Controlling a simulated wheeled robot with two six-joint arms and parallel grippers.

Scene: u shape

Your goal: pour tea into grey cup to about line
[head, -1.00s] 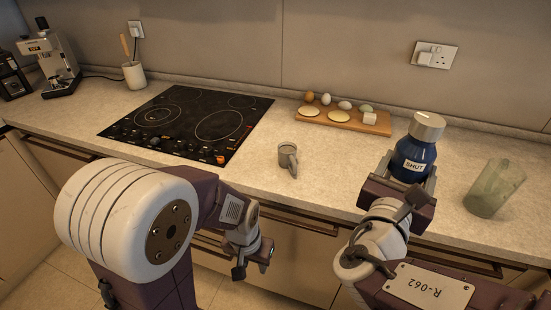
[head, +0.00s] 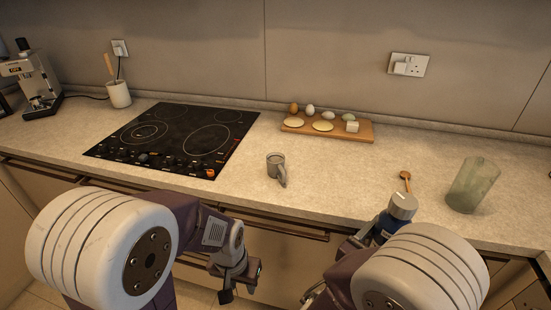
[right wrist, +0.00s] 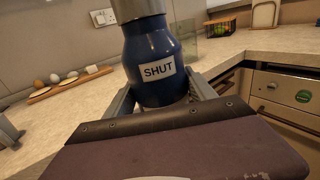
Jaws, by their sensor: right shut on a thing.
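The grey cup (head: 275,166) stands upright on the counter, right of the hob, its handle toward the front right. A blue flask with a silver lid (head: 403,206) is held by my right gripper (head: 372,236) near the counter's front edge, partly hidden by my right arm. In the right wrist view the blue flask (right wrist: 150,52) stands between the fingers, its label reading "SHUT". The tea and any line inside the cup cannot be seen. My left gripper (head: 240,283) hangs in front of the drawers, empty; its finger gap is unclear.
A wooden board (head: 360,132) with eggs and flat rounds lies at the back. The black hob (head: 180,138) is left of the cup. Counter between cup and glass is mostly clear.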

